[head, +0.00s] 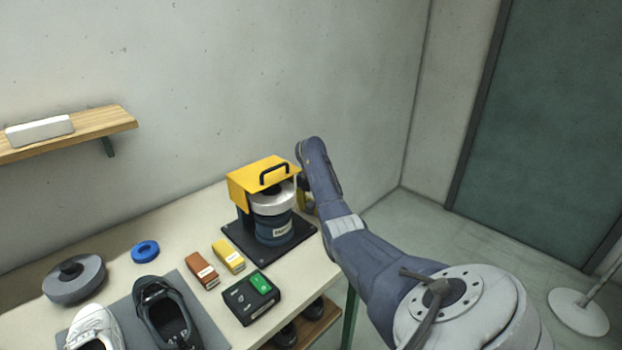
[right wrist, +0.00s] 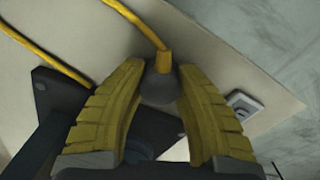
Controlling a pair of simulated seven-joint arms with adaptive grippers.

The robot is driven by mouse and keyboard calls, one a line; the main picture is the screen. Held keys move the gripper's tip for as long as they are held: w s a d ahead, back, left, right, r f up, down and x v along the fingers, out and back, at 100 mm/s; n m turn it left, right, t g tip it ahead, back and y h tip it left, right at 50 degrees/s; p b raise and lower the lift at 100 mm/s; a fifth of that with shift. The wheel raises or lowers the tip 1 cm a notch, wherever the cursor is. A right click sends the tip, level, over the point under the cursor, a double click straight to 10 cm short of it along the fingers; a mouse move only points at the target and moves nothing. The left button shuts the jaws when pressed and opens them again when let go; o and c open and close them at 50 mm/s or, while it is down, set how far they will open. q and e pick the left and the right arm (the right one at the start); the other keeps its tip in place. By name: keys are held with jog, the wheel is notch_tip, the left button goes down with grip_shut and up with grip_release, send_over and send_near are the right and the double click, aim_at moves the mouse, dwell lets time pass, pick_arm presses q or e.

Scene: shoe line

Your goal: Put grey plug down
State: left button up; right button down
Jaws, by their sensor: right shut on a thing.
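The grey plug (right wrist: 159,86) is between the yellow fingertips of my right gripper (right wrist: 160,78) in the right wrist view. The gripper is shut on it. A yellow cable (right wrist: 148,25) runs from the plug out of the top of that view. In the head view my right gripper (head: 307,203) is down beside the right side of the yellow and blue machine (head: 272,222), partly hidden, and the plug cannot be made out there. My left gripper is in neither view.
A small socket-like box (right wrist: 243,104) lies on the tabletop right of the fingers. The machine's dark base plate (right wrist: 62,95) is on the left. On the table (head: 205,215) are a control box (head: 250,297), shoes (head: 167,315), small boxes and a grey disc (head: 74,280).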

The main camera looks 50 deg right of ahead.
aim_at(311, 203)
jog(key=shift+f, duration=0.15)
jog(key=c, duration=1.1)
grip_release()
jog(key=shift+o, duration=0.2)
notch_tip(311, 203, up, 12)
jog(key=shift+r, duration=0.2)
